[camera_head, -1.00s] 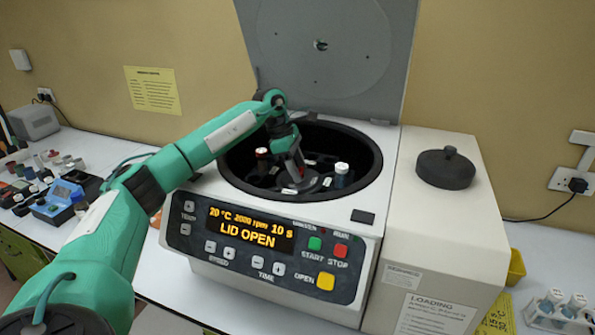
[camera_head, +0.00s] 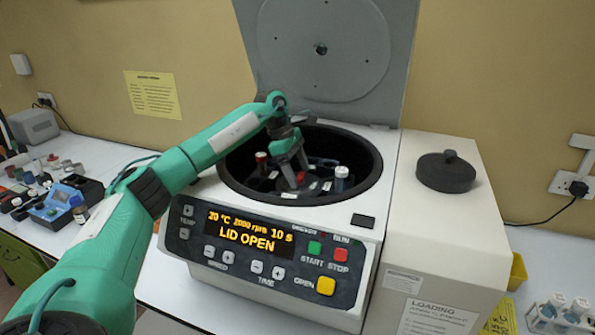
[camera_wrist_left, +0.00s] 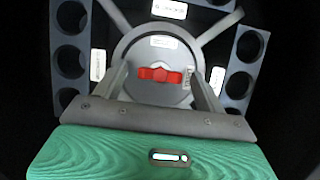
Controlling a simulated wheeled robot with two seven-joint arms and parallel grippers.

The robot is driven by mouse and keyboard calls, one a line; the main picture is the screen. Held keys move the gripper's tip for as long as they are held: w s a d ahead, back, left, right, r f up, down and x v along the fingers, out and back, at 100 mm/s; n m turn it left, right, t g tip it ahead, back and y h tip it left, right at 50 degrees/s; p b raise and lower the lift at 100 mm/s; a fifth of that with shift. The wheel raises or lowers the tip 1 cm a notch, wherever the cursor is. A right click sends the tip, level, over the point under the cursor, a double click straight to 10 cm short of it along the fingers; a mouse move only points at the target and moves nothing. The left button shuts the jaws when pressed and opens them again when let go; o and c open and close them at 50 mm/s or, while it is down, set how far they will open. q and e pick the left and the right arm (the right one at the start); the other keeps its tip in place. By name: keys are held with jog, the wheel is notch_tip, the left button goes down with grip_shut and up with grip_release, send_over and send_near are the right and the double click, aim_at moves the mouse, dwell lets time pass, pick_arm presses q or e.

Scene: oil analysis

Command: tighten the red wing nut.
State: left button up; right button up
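The red wing nut (camera_wrist_left: 160,75) sits at the centre of the grey rotor hub (camera_wrist_left: 135,52) in the left wrist view, its wings lying left to right. My left gripper (camera_wrist_left: 160,88) is open, with one finger on each side of the nut and a gap to both wings. In the head view my left gripper (camera_head: 292,172) reaches down into the open centrifuge bowl (camera_head: 237,160) over the rotor, and the nut is hard to make out there. My right gripper is not in view.
The centrifuge lid (camera_head: 335,50) stands open behind the bowl. Tubes with a red cap (camera_head: 261,158) and a white cap (camera_head: 341,174) stand in the rotor. The display (camera_head: 248,228) reads LID OPEN. A dark round cover (camera_head: 445,172) rests on the right.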

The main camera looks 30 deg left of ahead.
pick_arm(q)
jog(key=shift+a+r, duration=0.25)
jog(key=shift+r, duration=0.2)
jog(key=b+v, duration=0.3)
jog(key=v, duration=0.9)
jog(key=shift+r, duration=0.35)
jog(key=shift+s, duration=0.1)
